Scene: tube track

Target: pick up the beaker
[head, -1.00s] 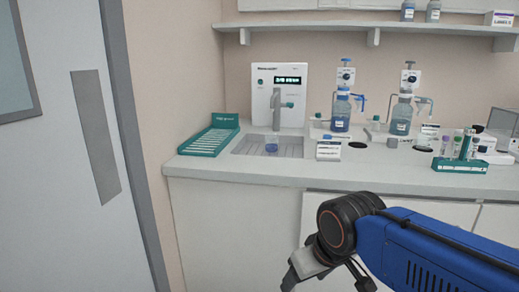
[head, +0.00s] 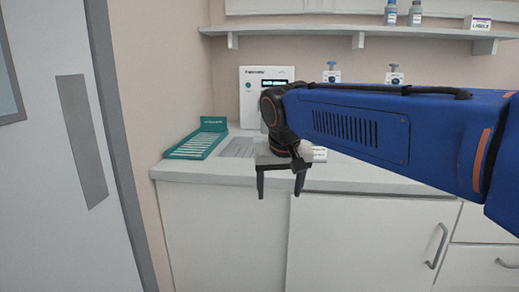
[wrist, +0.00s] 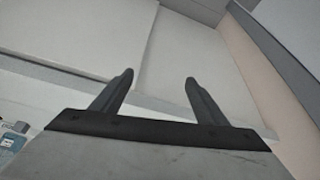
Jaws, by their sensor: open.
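The beaker is not visible now; my arm and gripper cover the part of the sink tray where it stood in the earlier head view. My gripper (head: 279,196) hangs in front of the counter's front edge, its fingers pointing down. In the wrist view my gripper (wrist: 160,78) is open, with nothing between its two fingers. Pale cabinet fronts show beyond the fingers there.
A white dispenser machine (head: 252,88) stands at the back of the counter (head: 180,171). A green rack (head: 198,143) lies to its left. A grey drain grille (head: 238,148) shows partly beside my gripper. A shelf (head: 300,31) runs above. A door (head: 60,230) is at far left.

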